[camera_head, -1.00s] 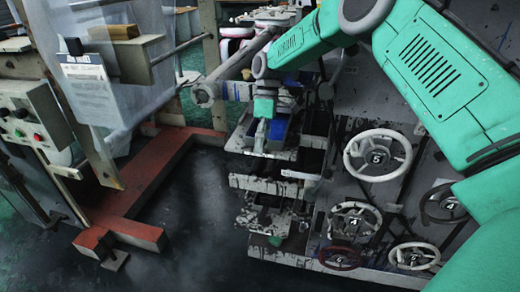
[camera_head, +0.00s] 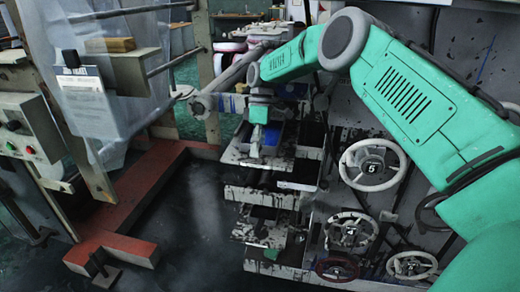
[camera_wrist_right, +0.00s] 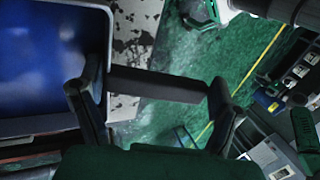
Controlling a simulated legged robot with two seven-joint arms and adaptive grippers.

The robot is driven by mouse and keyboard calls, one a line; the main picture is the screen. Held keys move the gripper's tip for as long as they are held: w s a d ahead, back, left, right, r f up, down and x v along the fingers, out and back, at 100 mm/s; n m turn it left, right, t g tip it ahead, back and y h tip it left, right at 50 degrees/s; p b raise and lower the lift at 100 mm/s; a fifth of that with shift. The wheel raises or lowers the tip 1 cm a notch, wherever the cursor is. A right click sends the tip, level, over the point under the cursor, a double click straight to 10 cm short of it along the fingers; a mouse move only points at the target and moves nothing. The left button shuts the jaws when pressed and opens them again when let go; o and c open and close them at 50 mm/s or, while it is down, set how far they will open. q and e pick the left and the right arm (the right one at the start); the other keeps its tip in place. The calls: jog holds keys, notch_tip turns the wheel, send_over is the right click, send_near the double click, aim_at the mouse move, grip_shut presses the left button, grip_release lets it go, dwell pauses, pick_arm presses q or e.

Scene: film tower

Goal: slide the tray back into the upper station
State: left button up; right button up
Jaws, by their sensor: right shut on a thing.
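The blue tray (camera_head: 271,134) sits at the upper station (camera_head: 240,155) of the machine, partly hidden by my right gripper in the head view. In the right wrist view the blue tray (camera_wrist_right: 48,60), with a pale rim, fills the upper left. My right gripper (camera_head: 256,139) points down at the tray's left side. In the right wrist view its fingers (camera_wrist_right: 155,92) stand at both ends of a dark bar (camera_wrist_right: 155,85) beside the tray rim. It is shut on this part, which seems to be the tray's handle. My left gripper is not in view.
Lower stations (camera_head: 262,196) are stacked below. Numbered handwheels, such as wheel 5 (camera_head: 374,162), stand out from the panel at right. A red floor frame (camera_head: 140,200) and a grey control box (camera_head: 25,130) are at left. Dark floor between is clear.

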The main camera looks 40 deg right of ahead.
jog(key=o, duration=1.6)
jog(key=shift+w+a+r, duration=0.1)
jog(key=shift+a+r, duration=0.1)
jog(key=shift+a, duration=0.2)
jog(key=shift+c, duration=0.2)
jog(key=shift+d, duration=0.35)
jog(key=shift+w+d+r, duration=0.1)
jog(key=shift+d+r, duration=0.1)
jog(key=shift+d, duration=0.05)
jog(key=v, duration=0.4)
jog(key=a+v, duration=0.1)
jog(key=v, duration=0.1)
jog(key=shift+w+r, duration=0.1)
jog(key=shift+r, duration=0.1)
jog(key=shift+a+r, duration=0.1)
jog(key=shift+r, duration=0.25)
